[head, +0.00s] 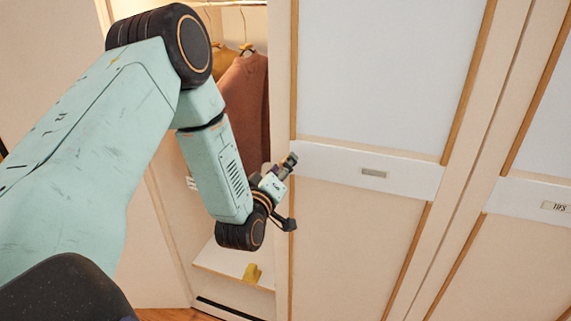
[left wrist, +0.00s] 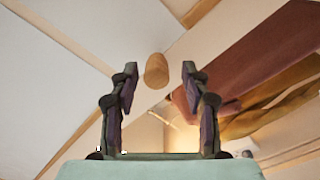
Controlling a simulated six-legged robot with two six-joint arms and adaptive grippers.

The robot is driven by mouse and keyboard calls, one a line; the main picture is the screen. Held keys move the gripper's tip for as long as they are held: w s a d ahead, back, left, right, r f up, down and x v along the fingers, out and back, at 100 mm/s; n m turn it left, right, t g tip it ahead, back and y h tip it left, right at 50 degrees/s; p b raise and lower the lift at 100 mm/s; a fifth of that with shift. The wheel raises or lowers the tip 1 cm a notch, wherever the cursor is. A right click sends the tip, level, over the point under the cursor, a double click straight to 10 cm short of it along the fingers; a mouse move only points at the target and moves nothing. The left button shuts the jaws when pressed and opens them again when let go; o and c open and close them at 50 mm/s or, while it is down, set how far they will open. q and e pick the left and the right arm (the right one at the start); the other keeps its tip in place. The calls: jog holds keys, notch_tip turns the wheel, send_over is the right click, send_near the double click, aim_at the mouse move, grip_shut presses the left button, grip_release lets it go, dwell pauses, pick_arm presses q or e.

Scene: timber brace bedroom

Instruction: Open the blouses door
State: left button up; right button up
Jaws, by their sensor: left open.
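A pale wardrobe door (head: 365,240) with wooden trim strips and a white middle band fills the centre of the head view. Its small label plate (head: 374,173) is too blurred to read, so I cannot confirm it is the blouses door. My left gripper (head: 290,192) is open at this door's left edge. In the left wrist view a round wooden knob (left wrist: 156,71) shows between and beyond the open fingers of my left gripper (left wrist: 160,74). I cannot tell whether they touch it. My right gripper is not in view.
Left of the door is an open, lit compartment with a rust-brown garment (head: 245,105) on a hanger and a low shelf (head: 225,262) bearing a small yellow item (head: 252,273). Another door (head: 510,255) with a label plate (head: 555,207) stands at right.

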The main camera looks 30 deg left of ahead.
pick_arm(q)
jog(key=shift+w+d+r, duration=0.15)
jog(key=shift+w+d, duration=0.05)
jog(key=shift+w, duration=0.35)
jog(key=shift+w+a, duration=0.15)
jog(key=shift+a, duration=0.2)
jog(key=shift+c, duration=0.3)
jog(key=shift+d, duration=0.25)
jog(key=c, duration=0.5)
grip_shut()
